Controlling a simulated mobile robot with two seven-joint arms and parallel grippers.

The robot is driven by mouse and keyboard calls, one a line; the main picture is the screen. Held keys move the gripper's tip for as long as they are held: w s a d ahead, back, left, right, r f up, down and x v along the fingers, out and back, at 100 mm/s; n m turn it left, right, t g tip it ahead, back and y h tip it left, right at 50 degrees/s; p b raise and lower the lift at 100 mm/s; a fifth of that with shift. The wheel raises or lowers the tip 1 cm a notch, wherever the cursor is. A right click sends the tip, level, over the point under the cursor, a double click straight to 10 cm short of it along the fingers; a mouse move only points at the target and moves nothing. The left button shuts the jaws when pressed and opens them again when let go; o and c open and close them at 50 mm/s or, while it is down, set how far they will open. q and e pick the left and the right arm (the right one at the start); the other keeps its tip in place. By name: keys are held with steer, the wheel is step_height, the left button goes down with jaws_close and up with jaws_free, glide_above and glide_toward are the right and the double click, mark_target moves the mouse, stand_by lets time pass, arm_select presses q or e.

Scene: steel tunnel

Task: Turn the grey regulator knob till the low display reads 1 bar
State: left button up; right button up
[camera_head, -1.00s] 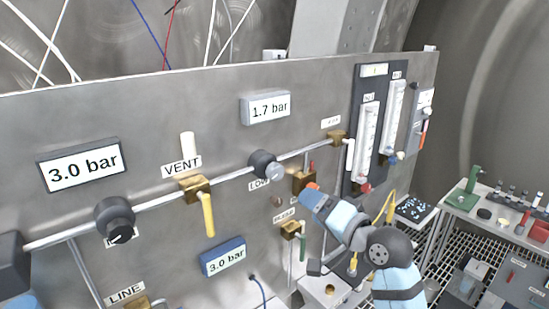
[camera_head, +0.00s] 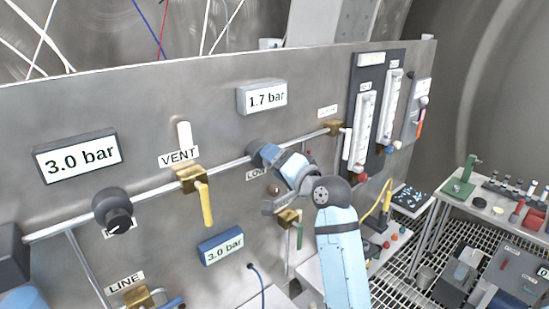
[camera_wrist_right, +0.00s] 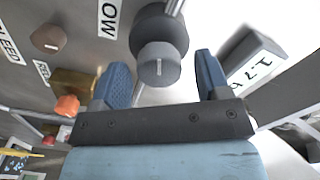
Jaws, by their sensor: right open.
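The grey regulator knob (camera_wrist_right: 158,65) faces the right wrist camera, on a dark round body at the pipe above the LOW label (camera_wrist_right: 109,17). In the head view its dark body (camera_head: 255,150) shows and my gripper covers the knob's front. My right gripper (camera_wrist_right: 162,80) is open, with one blue finger on either side of the knob in the wrist view. I cannot tell whether a finger touches it. In the head view, my right gripper (camera_head: 274,157) is right at the knob. The low display (camera_head: 262,98) reads 1.7 bar. My left gripper does not show.
Another dark regulator knob (camera_head: 113,210) sits left on the pipe. The yellow VENT handle (camera_head: 205,203) hangs between the two regulators. Other displays at left (camera_head: 77,155) and below (camera_head: 221,245) read 3.0 bar. An orange knob (camera_wrist_right: 67,105) is near the left finger.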

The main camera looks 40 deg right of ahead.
steer(key=shift+w, duration=0.5)
steer(key=shift+c, duration=0.2)
steer(key=c, duration=0.9)
steer(key=shift+n, duration=0.3)
steer(key=shift+n, duration=0.6)
steer(key=n, duration=0.4)
steer(key=shift+a+n, duration=0.1)
steer(key=shift+n, duration=1.8)
